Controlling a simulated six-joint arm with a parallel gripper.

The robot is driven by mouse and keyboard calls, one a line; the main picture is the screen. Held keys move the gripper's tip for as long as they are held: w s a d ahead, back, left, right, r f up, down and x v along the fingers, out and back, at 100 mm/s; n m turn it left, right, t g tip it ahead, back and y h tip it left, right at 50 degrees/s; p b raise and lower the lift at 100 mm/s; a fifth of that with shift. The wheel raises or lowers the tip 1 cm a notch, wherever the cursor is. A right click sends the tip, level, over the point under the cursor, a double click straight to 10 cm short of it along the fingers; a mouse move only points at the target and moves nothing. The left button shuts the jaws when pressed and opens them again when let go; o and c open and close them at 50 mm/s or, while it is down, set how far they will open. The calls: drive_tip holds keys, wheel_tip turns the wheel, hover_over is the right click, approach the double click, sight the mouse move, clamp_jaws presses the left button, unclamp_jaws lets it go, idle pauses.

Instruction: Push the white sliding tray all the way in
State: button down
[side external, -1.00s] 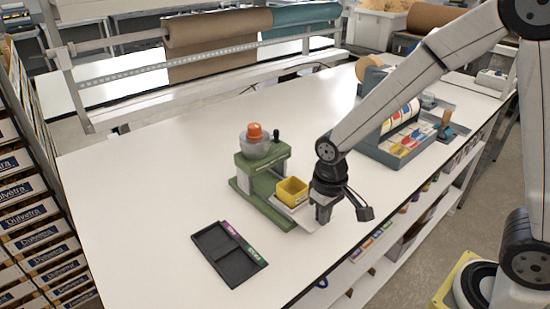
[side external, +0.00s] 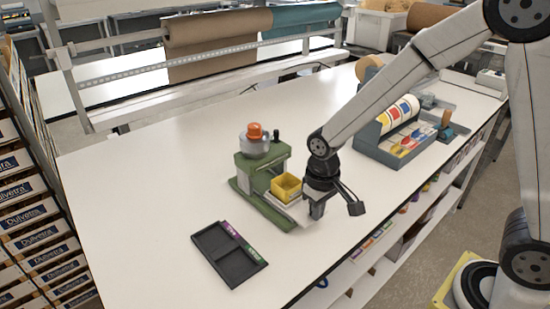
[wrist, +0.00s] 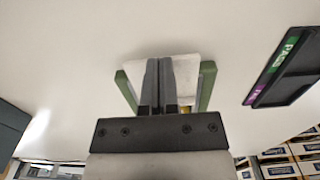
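The white sliding tray (side external: 297,211) sticks out of the front of the green machine (side external: 262,175), between its green base rails. A yellow bin (side external: 287,187) sits on the tray, close to the machine's opening. My gripper (side external: 316,214) is low at the tray's outer end, pointing down. In the wrist view, the fingers of my gripper (wrist: 160,75) are together with nothing seen between them. They cover the middle of the white tray (wrist: 187,72), which shows on both sides of them between two green rails (wrist: 207,85). Contact at the tray's end is hard to confirm.
A black two-part tray (side external: 229,254) with purple and green labels lies to the front left. A grey rack with coloured cards (side external: 395,140) stands to the right. The table left of the machine is clear. The table's front edge is close to my gripper.

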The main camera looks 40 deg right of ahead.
sight(295, 203)
drive_tip(key=shift+w, duration=3.85)
idle(0.6)
drive_tip(key=shift+s, duration=0.45)
idle(0.7)
drive_tip(key=shift+r, duration=0.1)
drive_tip(key=shift+r, duration=3.4)
